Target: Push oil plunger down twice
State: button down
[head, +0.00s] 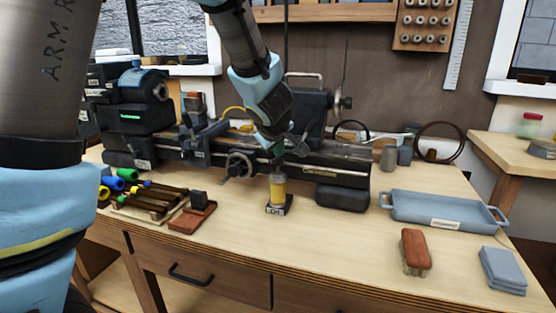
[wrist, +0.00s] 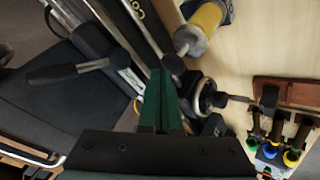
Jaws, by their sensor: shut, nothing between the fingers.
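The oil plunger (head: 277,190) is a yellow cylinder standing upright on a small dark labelled base, on the bench in front of the lathe. In the wrist view its yellow body (wrist: 205,20) is at the top right, with a pale metal end pointing toward a dark round knob (wrist: 173,63). My gripper (head: 278,156) is just above the plunger's top in the head view. Its green fingers (wrist: 163,80) are shut and empty, with the tips close to the knob. I cannot tell whether they touch it. The fingers partly hide the plunger's top in the head view.
The lathe (head: 240,151) stands close behind the plunger. A blue tray (head: 440,211), a brush (head: 415,250) and folded cloths (head: 503,270) are to the right. The bench front is clear.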

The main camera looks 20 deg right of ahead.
aim_at(278, 161)
jog(key=shift+f+b, duration=0.8)
jog(key=shift+f, duration=0.25)
dwell(0.6)
jog(key=shift+r, duration=0.15)
jog(key=shift+r+p, duration=1.65)
jog(key=shift+p, duration=0.3)
notch_tip(278, 161, up, 5)
jog(key=p, duration=0.5)
jog(key=shift+a, duration=0.1)
